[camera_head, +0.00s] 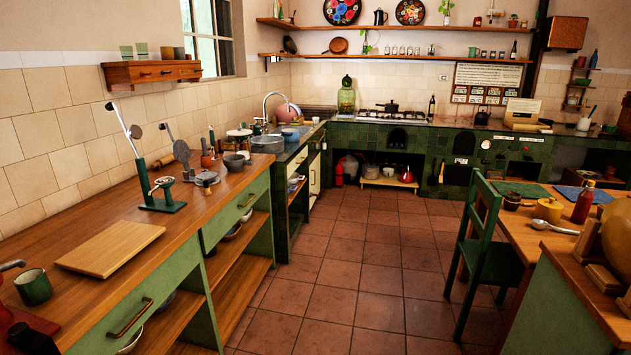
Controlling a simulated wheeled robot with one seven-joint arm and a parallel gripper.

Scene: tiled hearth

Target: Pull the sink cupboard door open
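The sink (292,131) is set in the counter at the far end of the left-hand run, below a curved tap (267,106). Under that counter is a dark green tiled unit (282,205) with an open shelf bay facing the aisle. A narrow cream panel (314,175) beyond the bay looks like the sink cupboard door. It is seen almost edge-on, small and far off, and I cannot tell whether it is fully shut. Its handle is not clear. My gripper is not in view.
The red tiled floor (345,265) is clear along the aisle. A wooden counter (190,215) with green drawers and open shelves borders it on the left. A green chair (485,250) and a wooden table (548,232) narrow it on the right.

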